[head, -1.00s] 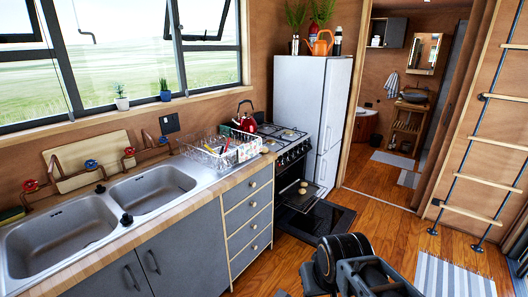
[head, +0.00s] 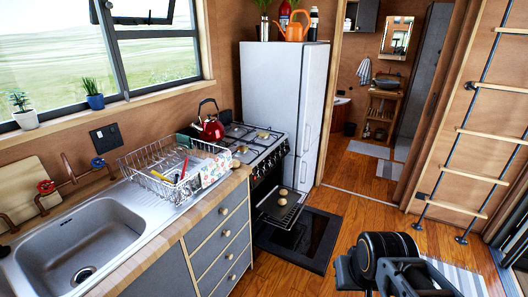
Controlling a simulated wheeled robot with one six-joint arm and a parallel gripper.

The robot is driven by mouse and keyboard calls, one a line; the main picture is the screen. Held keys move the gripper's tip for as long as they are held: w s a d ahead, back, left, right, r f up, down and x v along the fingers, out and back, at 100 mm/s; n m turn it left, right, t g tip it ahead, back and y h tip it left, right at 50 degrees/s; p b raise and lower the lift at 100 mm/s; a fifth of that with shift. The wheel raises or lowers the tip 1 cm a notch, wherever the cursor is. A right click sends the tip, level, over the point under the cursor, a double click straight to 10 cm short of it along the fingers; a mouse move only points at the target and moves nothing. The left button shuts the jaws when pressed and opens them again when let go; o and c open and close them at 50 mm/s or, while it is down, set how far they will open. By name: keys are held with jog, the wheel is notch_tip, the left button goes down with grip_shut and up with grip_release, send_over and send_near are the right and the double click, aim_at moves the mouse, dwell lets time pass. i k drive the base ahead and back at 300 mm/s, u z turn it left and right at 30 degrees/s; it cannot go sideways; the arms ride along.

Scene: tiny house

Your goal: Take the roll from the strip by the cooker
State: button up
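Small round tan rolls show in the head view. One roll (head: 240,149) lies on the narrow strip of counter (head: 243,170) between the dish rack and the cooker (head: 258,148). A second small tan roll (head: 235,163) seems to lie just in front of it, near the rack's cloth. Another roll (head: 263,134) is on the cooker's hob. Two more rolls (head: 283,197) sit on the rack in the open oven. Part of my dark arm shows at the bottom right, well away from the strip. My gripper's fingers are not visible.
The oven door (head: 305,238) hangs open low over the floor in front of the cooker. A wire dish rack (head: 170,170) and sink (head: 80,245) are to the left. A red kettle (head: 209,122) stands on the hob. A white fridge (head: 282,95) stands behind. Wooden floor (head: 350,205) is clear to the right.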

aim_at(236, 163)
jog(key=i, duration=1)
jog(key=u, duration=0.8)
jog(key=i, duration=0.85)
jog(key=u, duration=0.6)
